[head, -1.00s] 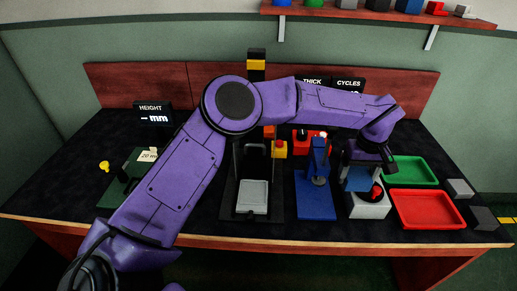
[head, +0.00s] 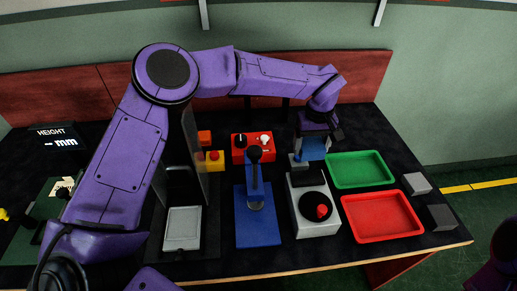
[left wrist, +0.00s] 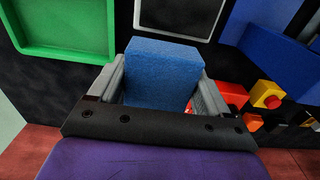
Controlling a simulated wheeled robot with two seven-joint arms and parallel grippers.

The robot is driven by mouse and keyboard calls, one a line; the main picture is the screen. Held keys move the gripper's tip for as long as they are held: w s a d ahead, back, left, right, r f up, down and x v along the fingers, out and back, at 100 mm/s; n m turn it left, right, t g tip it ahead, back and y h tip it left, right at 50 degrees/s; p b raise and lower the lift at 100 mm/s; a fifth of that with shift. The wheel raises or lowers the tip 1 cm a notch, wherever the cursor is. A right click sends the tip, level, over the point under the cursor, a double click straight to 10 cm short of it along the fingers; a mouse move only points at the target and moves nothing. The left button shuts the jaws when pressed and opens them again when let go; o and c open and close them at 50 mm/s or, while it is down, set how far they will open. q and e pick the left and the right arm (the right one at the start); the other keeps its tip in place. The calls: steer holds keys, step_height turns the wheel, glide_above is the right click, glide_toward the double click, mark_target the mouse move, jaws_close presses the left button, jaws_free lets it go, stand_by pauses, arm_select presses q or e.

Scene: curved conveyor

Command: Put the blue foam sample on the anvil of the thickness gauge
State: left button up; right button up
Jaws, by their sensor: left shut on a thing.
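My left gripper (head: 310,144) is shut on the blue foam sample (head: 314,150), a block seen between its two fingers in the left wrist view (left wrist: 163,70). In the head view it shows behind the white box, left of the green tray. The blue stand (head: 257,232) with a round metal anvil (head: 255,205) and a black-knobbed post, which looks like the thickness gauge, stands left of the white box. The anvil looks bare, and the foam is apart from it. My right gripper is not in view; a dark purple part shows at the lower right edge.
The white box (head: 318,226) has a black disc and red knob. Green (head: 360,170) and red (head: 382,217) trays lie to the right, with two grey blocks beyond. A red box (head: 240,154) and yellow button box (head: 213,166) stand behind the gauge. A grey plate (head: 183,228) lies left.

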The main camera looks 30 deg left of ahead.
arm_select(q)
steer(key=s+a+f, duration=0.2)
steer(key=a, duration=0.3)
steer(key=p, duration=0.2)
glide_above(272, 171)
steer(key=d, duration=0.1)
step_height(272, 171, down, 6)
steer(key=shift+r, duration=0.1)
steer(key=shift+s+a+f, duration=0.1)
steer(key=shift+a+f, duration=0.05)
steer(key=shift+f, duration=0.05)
steer(key=f, duration=0.2)
steer(key=f+p, duration=0.1)
steer(key=shift+a+f, duration=0.4)
steer(key=shift+f, duration=0.15)
steer(key=shift+d, duration=0.1)
steer(key=shift+f, duration=0.1)
steer(key=o, duration=0.7)
